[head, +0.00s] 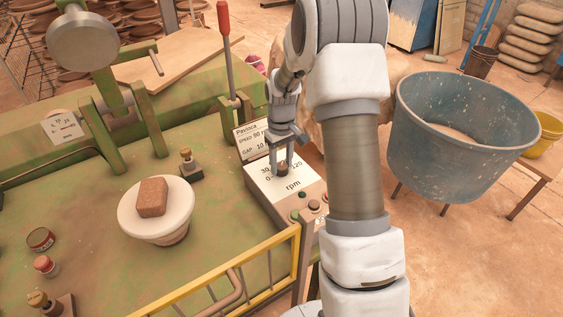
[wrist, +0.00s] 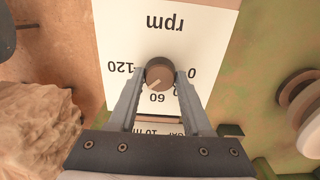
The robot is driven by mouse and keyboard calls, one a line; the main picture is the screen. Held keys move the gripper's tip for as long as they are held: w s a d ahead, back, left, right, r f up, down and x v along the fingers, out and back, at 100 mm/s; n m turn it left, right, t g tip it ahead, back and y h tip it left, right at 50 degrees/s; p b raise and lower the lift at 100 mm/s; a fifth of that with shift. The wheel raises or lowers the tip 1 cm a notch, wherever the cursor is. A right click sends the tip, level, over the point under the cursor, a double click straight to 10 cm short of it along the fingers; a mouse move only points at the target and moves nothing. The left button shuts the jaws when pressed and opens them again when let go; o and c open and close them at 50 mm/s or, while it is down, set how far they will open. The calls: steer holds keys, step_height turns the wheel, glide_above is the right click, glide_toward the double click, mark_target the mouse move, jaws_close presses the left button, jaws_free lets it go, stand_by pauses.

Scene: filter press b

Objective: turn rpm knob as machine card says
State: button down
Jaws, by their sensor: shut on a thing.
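The rpm knob (wrist: 160,70) is brown and round, on a white dial plate (wrist: 175,25). My gripper (wrist: 161,77) is shut on it, one finger on each side. In the wrist view the dial is upside down, with 120 at left, 0 at right and 60 below; the fingers hide other numbers. The knob's pale pointer mark slants down-left, a little to the 120 side of 60. In the head view my gripper (head: 283,165) stands over the knob (head: 283,169).
Coloured buttons (head: 304,208) sit in front of the dial. A red-handled lever (head: 224,25) rises behind. A white plate (head: 130,205) with a brown block (head: 152,197) stands on the green bench at left. A large blue tub (head: 455,150) is at right.

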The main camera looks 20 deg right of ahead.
mark_target(281, 165)
steer(key=shift+c, duration=1.7)
jaws_free()
steer(key=shift+r, duration=0.1)
step_height(281, 165, up, 17)
steer(key=p, duration=0.1)
steer(key=shift+r, duration=0.15)
